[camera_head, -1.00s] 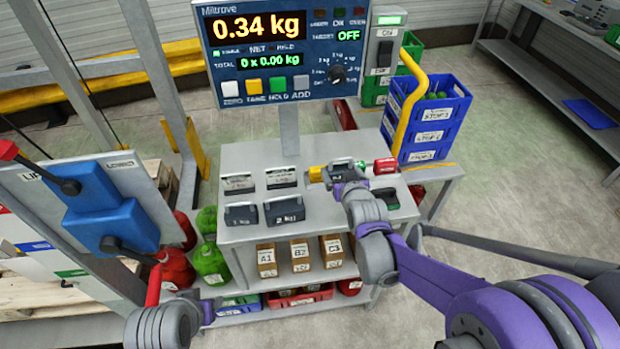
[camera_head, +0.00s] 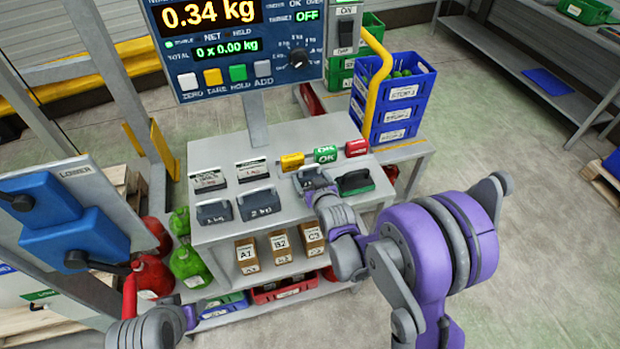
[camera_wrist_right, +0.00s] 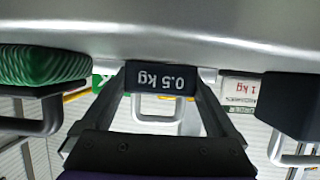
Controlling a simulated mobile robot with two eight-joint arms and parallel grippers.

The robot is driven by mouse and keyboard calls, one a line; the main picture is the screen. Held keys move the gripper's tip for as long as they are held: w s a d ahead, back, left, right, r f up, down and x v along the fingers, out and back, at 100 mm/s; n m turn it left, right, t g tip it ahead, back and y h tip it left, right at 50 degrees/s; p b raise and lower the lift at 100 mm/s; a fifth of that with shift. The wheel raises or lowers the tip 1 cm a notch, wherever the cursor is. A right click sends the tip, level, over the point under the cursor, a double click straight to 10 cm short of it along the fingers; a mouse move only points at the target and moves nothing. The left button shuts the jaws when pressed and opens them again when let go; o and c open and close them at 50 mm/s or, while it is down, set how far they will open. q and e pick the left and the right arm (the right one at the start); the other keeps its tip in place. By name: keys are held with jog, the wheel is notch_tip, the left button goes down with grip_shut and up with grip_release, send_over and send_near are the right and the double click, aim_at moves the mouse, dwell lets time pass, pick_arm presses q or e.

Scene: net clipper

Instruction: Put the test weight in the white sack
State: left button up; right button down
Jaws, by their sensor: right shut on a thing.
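The test weight is a dark block marked 0.5 kg (camera_wrist_right: 160,78), seen upside down between my finger pads in the right wrist view. My right gripper (camera_head: 312,178) is shut on it at the right part of the grey bench top (camera_head: 215,160); I cannot tell whether the weight touches the bench. My left gripper (camera_head: 190,316) is at the lower left, low beside the bench; its fingers are too small to read. I cannot make out a white sack for certain; a pale thing with a green label (camera_head: 42,296) shows partly at the left edge.
Dark 1 kg (camera_head: 214,212) and 2 kg (camera_head: 258,204) weights stand left of my right gripper. Small yellow (camera_head: 291,162), green (camera_head: 326,154) and red (camera_head: 356,147) blocks stand behind. The scale display (camera_head: 235,45) rises at the back.

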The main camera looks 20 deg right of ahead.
jog(key=shift+f, duration=0.1)
grip_release()
